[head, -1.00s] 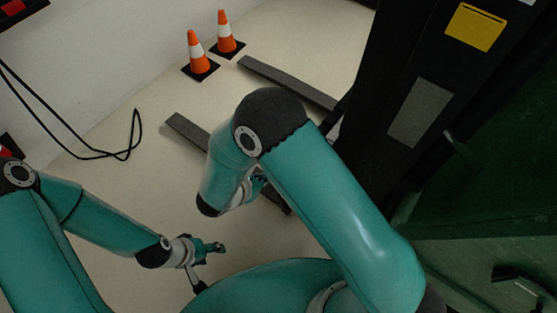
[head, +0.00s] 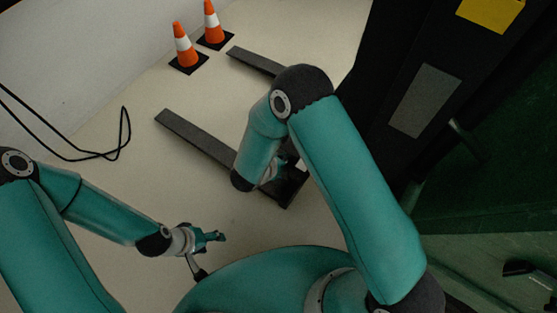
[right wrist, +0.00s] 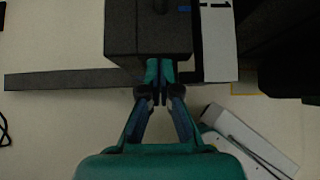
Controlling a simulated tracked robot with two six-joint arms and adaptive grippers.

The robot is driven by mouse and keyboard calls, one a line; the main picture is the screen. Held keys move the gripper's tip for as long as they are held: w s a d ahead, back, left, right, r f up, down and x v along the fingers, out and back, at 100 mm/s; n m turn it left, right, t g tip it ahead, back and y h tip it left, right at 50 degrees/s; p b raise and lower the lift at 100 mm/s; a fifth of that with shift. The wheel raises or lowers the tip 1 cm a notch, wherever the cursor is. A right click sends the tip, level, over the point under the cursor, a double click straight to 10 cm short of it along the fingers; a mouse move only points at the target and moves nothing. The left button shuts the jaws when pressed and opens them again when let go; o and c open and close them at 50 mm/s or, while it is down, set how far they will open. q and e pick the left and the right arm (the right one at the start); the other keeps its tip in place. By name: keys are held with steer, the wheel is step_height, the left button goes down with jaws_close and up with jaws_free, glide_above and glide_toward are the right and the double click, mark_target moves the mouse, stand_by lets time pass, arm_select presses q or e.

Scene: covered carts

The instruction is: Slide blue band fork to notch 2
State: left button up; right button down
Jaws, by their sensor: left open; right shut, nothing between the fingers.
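Two dark fork bars lie low over the floor in the head view, a near one (head: 205,140) and a far one (head: 255,61). In the right wrist view a dark block (right wrist: 150,28) with a small blue mark (right wrist: 184,9) sits beside a white strip (right wrist: 217,40) bearing a "1"; a dark bar (right wrist: 60,80) runs left from there. My right gripper (right wrist: 158,75) is shut and empty, its tips at the block's lower edge; I cannot tell if they touch. In the head view my right arm partly hides it. My left gripper (head: 218,237) is open and empty, away from the forks.
Two orange cones (head: 184,45) (head: 211,22) stand beyond the forks by the wall. A black cable (head: 100,155) lies at the left. A tall dark mast with a grey plate (head: 425,100) and yellow label (head: 490,12) stands at the right.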

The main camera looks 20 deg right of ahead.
steer(key=shift+d, duration=0.2)
steer(key=w+d+b, duration=0.2)
steer(key=d, duration=0.1)
steer(key=w+d+b, duration=0.2)
steer(key=d, duration=0.1)
steer(key=shift+w, duration=0.4)
steer(key=shift+w+d, duration=0.2)
steer(key=shift+a, duration=0.1)
steer(key=shift+s, duration=0.1)
